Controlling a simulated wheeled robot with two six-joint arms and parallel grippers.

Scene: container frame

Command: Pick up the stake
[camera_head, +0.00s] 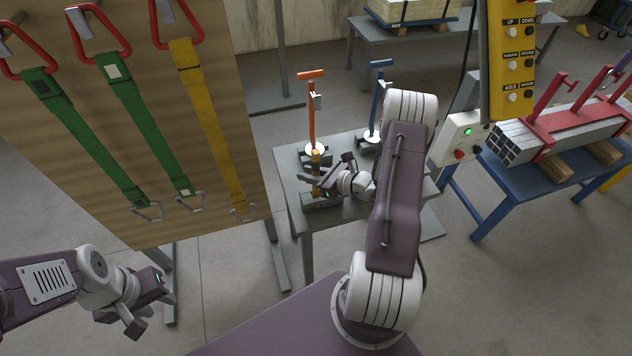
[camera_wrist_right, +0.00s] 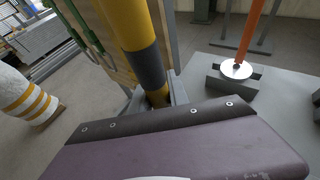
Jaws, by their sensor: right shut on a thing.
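A yellow stake with a dark grey band (camera_wrist_right: 140,45) stands upright close in front of the right wrist camera. In the head view its short yellow part (camera_head: 316,160) shows at the front of the small grey table. My right gripper (camera_head: 317,182) is shut on this yellow stake. The stake's lower end is beside or in a grey bracket; I cannot tell which. An orange stake (camera_head: 312,118) with a T-handle stands just behind, its white disc and grey base (camera_wrist_right: 237,70) clear in the wrist view. A blue stake (camera_head: 376,100) stands further right. My left gripper (camera_head: 150,308) is open and empty at lower left.
A wooden board (camera_head: 120,205) with green and yellow straps stands at left. A blue table (camera_head: 560,180) with red-clamped bars is at right. A yellow button pendant (camera_head: 511,50) and a white control box (camera_head: 461,137) are near my right arm. The floor between is free.

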